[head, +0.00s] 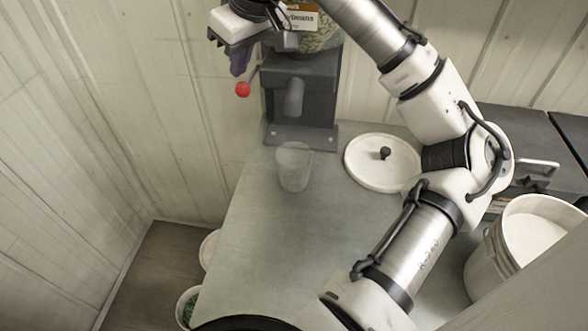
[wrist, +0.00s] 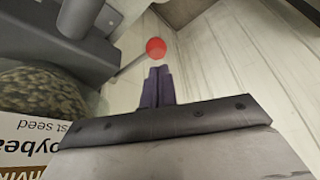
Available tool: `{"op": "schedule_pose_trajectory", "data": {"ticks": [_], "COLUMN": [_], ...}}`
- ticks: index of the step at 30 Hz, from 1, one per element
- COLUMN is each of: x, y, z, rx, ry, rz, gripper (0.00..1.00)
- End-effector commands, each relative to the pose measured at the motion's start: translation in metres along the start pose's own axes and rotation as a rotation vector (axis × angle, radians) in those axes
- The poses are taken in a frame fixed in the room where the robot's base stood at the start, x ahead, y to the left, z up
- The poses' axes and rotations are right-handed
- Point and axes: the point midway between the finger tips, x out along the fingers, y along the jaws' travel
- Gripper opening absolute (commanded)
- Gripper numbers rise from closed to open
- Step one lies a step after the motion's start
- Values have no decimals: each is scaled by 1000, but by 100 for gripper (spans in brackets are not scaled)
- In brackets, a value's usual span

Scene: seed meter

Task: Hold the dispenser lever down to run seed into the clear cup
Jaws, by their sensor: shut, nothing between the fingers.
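The dispenser (head: 300,95) is a dark grey body with a spout, standing at the back of the counter. Its lever ends in a red ball knob (head: 242,89) at the left side; the knob also shows in the wrist view (wrist: 155,47) on a grey rod. My gripper (head: 240,64) is shut and empty, above the knob in the head view. In the wrist view its dark purple fingertips (wrist: 157,75) are together, just below the knob in the picture; I cannot tell whether they touch it. The clear cup (head: 294,167) stands upright in front of the dispenser and looks empty.
A seed hopper (head: 315,38) with a soybean label tops the dispenser. A round white lid (head: 382,163) with a black knob lies right of the cup. A white bucket (head: 495,255) stands at the right. The wooden wall (head: 120,100) is close on the left.

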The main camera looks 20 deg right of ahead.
Motion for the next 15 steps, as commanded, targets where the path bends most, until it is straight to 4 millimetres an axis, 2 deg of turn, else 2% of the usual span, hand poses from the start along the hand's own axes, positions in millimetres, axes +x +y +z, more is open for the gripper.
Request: {"op": "schedule_pose_trajectory", "data": {"ticks": [15], "x": [26], "y": [0], "z": [11], "rx": [-1], "ry": [1], "rz": [-1], "gripper": [0]}}
